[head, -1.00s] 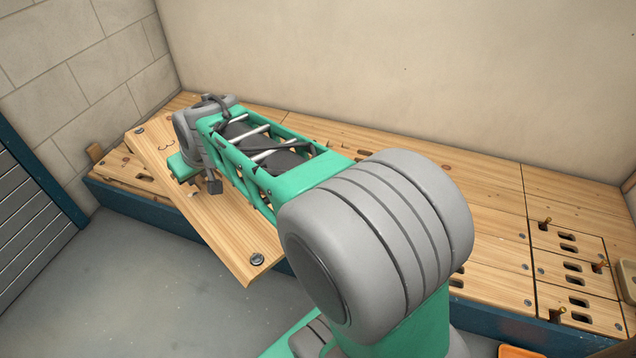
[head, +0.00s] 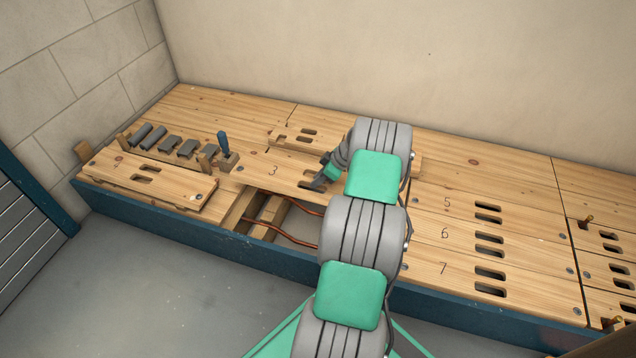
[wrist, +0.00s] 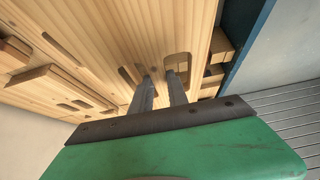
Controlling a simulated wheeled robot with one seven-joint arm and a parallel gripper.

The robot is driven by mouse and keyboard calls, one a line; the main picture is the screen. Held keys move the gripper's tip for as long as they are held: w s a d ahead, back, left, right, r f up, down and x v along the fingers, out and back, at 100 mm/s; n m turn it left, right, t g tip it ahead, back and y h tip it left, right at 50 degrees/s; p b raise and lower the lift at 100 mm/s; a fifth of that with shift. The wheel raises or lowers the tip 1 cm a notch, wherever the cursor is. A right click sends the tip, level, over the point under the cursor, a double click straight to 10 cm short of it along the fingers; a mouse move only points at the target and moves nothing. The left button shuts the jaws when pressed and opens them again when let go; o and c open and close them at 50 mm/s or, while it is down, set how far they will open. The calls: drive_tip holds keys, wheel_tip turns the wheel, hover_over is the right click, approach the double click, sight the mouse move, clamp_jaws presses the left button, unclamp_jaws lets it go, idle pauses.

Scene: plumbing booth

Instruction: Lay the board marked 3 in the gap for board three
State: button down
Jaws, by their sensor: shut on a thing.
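The board marked 3 (head: 262,170) is a pale wooden plank with a screw at its left end. It lies level along the bench, behind an open gap (head: 285,222) with copper pipes showing in it. My gripper (head: 322,180) is at the board's slots. In the wrist view its two fingers (wrist: 158,78) reach into the slots and are shut on the strip of board (wrist: 153,62) between them. My arm hides the board's right end. I cannot tell whether the board sits fully flush.
A slotted board (head: 150,180) lies raised at the front left. Behind it stands a rack of grey pieces (head: 175,146) with a blue-handled tool (head: 223,144). Another raised slotted board (head: 300,135) lies behind board 3. Boards 5, 6 and 7 (head: 450,235) lie to the right.

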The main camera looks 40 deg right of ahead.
sight(324, 185)
drive_tip(key=shift+s+d+f, duration=0.2)
drive_tip(key=shift+d+f, duration=0.15)
drive_tip(key=shift+f, duration=0.2)
drive_tip(key=shift+s+d+f, duration=0.15)
drive_tip(key=shift+d+f, duration=0.2)
drive_tip(key=shift+f, duration=0.15)
drive_tip(key=shift+s+d+f+b, duration=0.15)
drive_tip(key=shift+f+b, duration=0.35)
drive_tip(key=shift+f, duration=0.15)
wheel_tip(324, 185, down, 4)
drive_tip(key=shift+r+b, duration=0.1)
drive_tip(key=shift+b, duration=0.95)
drive_tip(key=shift+s, duration=0.1)
drive_tip(key=shift+f, duration=1.55)
drive_tip(key=shift+f, duration=0.15)
